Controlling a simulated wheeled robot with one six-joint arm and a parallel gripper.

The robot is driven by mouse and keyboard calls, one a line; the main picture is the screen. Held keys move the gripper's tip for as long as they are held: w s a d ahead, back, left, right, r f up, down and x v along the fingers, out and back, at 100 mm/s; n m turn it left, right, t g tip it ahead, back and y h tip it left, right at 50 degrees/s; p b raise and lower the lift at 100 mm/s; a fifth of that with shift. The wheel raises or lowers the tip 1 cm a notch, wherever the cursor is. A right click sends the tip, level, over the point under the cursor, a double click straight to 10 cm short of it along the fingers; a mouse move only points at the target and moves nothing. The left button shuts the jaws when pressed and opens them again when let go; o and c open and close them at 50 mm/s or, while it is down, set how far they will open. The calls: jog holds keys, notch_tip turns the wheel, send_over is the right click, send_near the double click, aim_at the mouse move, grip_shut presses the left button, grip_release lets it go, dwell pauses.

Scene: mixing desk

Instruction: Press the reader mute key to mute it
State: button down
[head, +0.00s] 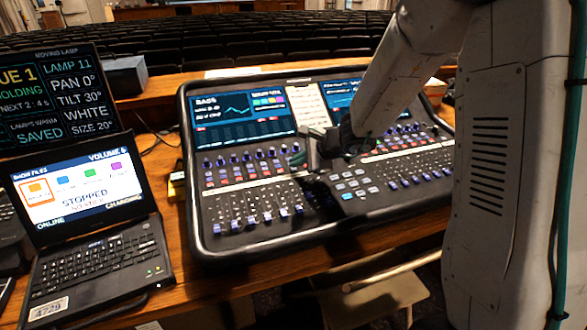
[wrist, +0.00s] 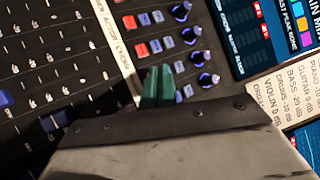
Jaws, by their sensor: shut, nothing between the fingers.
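The mixing desk (head: 232,250) stands on the wooden table, with two lit screens, rows of knobs, red and white keys and faders. My gripper (head: 298,159) is over the middle of the desk. In the wrist view its green fingertips (wrist: 158,86) are together and empty, close to the strip of channel names and the key rows. A red key (wrist: 141,50) and a white key (wrist: 155,46) lie just above the tips in that picture. Names such as actor and choir show on the strip. I cannot make out the reader label, and my gripper covers part of the strip.
A laptop (head: 95,265) and a dark display (head: 55,100) stand left of the desk. Blue knobs (wrist: 188,63) and faders (wrist: 53,122) lie on either side of the key rows. A chair (head: 375,300) is in front, and rows of seats are behind.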

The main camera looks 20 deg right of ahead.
aim_at(299, 173)
jog(key=shift+f, duration=0.15)
jog(key=shift+r, duration=0.7)
jog(key=shift+r, duration=0.1)
jog(key=shift+s+r, duration=0.15)
jog(key=shift+r, duration=1.05)
jog(key=shift+s+r, duration=0.15)
jog(key=shift+r, duration=1.05)
